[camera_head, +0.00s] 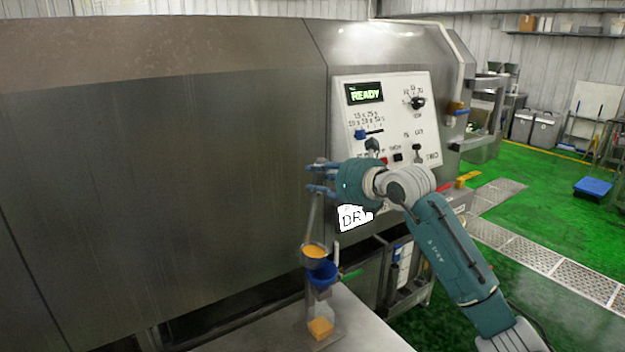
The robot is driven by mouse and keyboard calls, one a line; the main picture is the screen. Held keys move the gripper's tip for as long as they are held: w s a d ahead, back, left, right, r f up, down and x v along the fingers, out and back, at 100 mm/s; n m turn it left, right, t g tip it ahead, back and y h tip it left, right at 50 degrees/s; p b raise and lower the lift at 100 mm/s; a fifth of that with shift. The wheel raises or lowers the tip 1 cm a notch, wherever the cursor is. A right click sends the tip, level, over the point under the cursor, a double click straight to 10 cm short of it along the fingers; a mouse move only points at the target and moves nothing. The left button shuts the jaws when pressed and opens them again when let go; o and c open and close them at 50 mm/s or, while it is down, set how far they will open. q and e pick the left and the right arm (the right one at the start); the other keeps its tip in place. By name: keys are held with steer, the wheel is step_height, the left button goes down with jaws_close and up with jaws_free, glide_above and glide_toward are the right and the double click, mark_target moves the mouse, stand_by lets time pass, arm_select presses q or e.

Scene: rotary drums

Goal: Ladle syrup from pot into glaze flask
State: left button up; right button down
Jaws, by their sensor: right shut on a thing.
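My right gripper (314,179) is shut on the upper end of the ladle's long thin handle, in front of the drum machine. The ladle (314,262) hangs below it, its metal bowl roughly level and showing orange syrup (314,250). The bowl is just above a blue funnel (322,276), overlapping its rim in the picture; I cannot tell whether they touch. The funnel sits on the clear glaze flask (323,300), which stands on the table and has orange syrup in its bottom (320,328). I cannot make out the pot. My left gripper is not in view.
The pale table (270,330) has bare room left of the flask. Behind stands the large metal drum machine (180,180) with a control panel (392,120) reading READY. A green item (352,274) is right of the funnel. Green floor lies to the right.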

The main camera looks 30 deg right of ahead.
steer(key=shift+s+d, duration=0.15)
steer(key=shift+d, duration=0.1)
steer(key=shift+s+d+r+m+t, duration=0.2)
steer(key=shift+s+d+m+t, duration=0.15)
steer(key=shift+d, duration=0.1)
steer(key=s+d+f+m+t+b, duration=0.4)
steer(key=d+f+m+b, duration=0.1)
steer(key=b, duration=0.6)
steer(key=s+d+f+m+t+h+b, duration=0.1)
steer(key=s+d+f+m+t+b, duration=0.3)
steer(key=d+f+b, duration=0.4)
steer(key=shift+s+d+m+b, duration=0.55)
steer(key=shift+d+m+b, duration=0.35)
steer(key=shift+b, duration=1.1)
stand_by(0.8)
steer(key=shift+r, duration=0.1)
stand_by(1.3)
